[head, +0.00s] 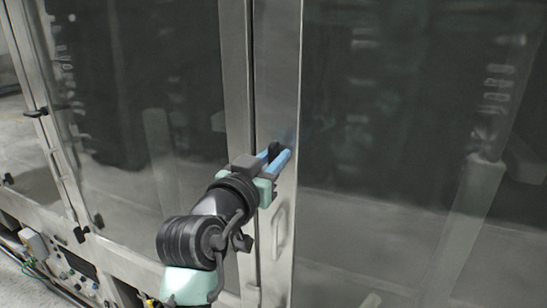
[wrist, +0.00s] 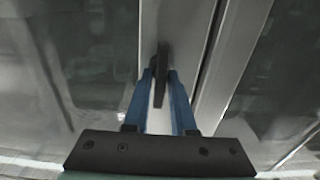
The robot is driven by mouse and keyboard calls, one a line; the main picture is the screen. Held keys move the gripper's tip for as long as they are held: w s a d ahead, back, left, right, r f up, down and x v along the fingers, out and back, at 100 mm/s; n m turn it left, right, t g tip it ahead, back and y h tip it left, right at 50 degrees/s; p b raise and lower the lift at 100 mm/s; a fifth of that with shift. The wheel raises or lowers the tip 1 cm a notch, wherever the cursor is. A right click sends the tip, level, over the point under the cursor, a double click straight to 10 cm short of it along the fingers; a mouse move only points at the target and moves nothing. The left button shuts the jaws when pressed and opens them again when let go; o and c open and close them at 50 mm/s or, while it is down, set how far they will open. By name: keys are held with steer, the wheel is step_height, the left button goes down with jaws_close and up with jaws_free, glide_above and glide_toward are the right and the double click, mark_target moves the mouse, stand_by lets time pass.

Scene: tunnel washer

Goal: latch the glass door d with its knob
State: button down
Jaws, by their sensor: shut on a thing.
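The black knob (wrist: 161,75) is a flat, elongated piece on a metal door frame strip. In the wrist view it sits between the two blue fingers and runs roughly along the strip. My gripper (wrist: 160,84) is shut on it. In the head view my gripper (head: 279,153) reaches the strip from the left, and only a dark bit of the knob (head: 274,149) shows behind the fingers. The strip edges a large glass door (head: 400,120) on the right, which looks flush with its neighbour. No letter marks which door is d.
A metal loop handle (head: 280,232) sits on the same strip below my gripper. Another glass panel (head: 150,80) lies to the left, past a narrow dark seam. A further frame with a small dark latch (head: 36,113) stands at far left. Pipes and cables run along the bottom left.

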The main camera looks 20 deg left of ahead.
steer(key=shift+f+b, duration=0.1)
steer(key=shift+b, duration=0.4)
steer(key=m+b, duration=0.3)
steer(key=b, duration=0.1)
steer(key=shift+f, duration=0.2)
steer(key=m+b, duration=0.5)
steer(key=b, duration=0.1)
steer(key=shift+d+b, duration=0.2)
steer(key=shift+b, duration=0.2)
steer(key=m+b, duration=0.6)
steer(key=m, duration=0.3)
steer(key=shift+d+f+m, duration=0.1)
steer(key=shift+d+m, duration=0.05)
steer(key=shift+m, duration=0.25)
steer(key=shift+b, duration=0.35)
steer(key=c, duration=0.9)
jaws_free()
